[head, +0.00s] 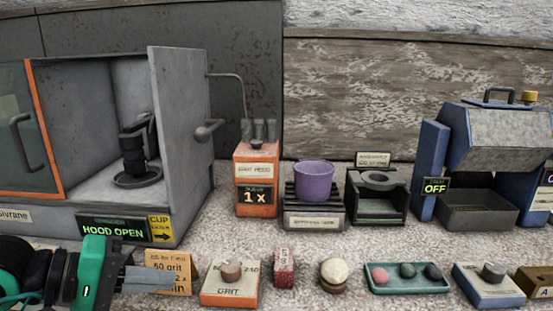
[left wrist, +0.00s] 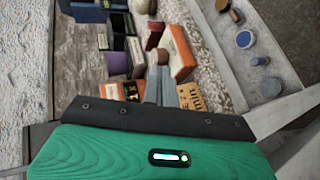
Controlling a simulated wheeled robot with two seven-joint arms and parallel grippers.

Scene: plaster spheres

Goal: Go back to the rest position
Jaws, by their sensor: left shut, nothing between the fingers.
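My left gripper (head: 168,280), with a green body, is low at the left of the head view. Its grey fingers point right and are shut with nothing between them. They pass in front of the lower part of a tan card (head: 172,260). The fingers also show in the left wrist view (left wrist: 160,88), pointing away over the bench. A cream sphere (head: 333,269) rests on a small brown stand. A green tray (head: 440,288) holds a pink ball (head: 379,275) and two dark ones. My right gripper is in neither view.
A grey hood (head: 180,120) stands open behind my left gripper, its sign reading HOOD OPEN. An orange GRIT dial box (head: 215,295) is right of the fingers. A purple cup (head: 315,182) stands on a ribbed base. A blue machine (head: 500,135) reads OFF.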

